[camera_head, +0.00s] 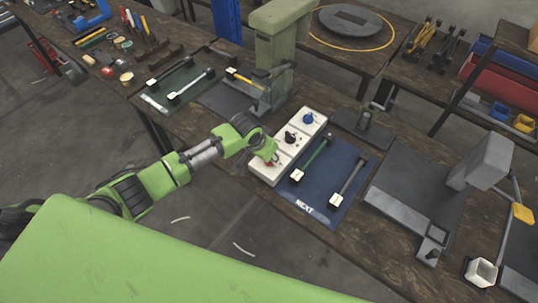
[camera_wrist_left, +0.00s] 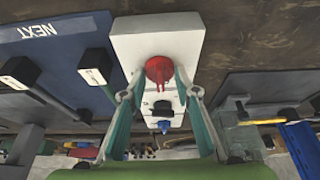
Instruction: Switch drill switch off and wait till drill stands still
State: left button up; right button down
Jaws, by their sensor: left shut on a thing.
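A white switch box (camera_head: 300,132) lies on the workbench with a red, a black and a blue knob in a row. In the wrist view, the red knob (camera_wrist_left: 159,69) is nearest the box's near end, with the black knob (camera_wrist_left: 162,108) and blue knob (camera_wrist_left: 164,126) beyond. My left gripper (camera_head: 271,160) is shut on the red knob, one finger on each side. In the head view the gripper mostly covers the red knob; the black knob (camera_head: 291,137) and blue knob (camera_head: 308,118) show clear. No label marks which knob is the drill switch. My right gripper is out of view.
A green column machine (camera_head: 279,45) stands behind the box. A blue mat (camera_head: 320,202) marked NEXT, with two rods on it, lies to the right. A grey press (camera_head: 480,165) stands further right. Dark mats with tools lie to the left.

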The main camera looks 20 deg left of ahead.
pick_arm(q)
jog(key=o, duration=1.1)
jog(key=v, duration=1.2)
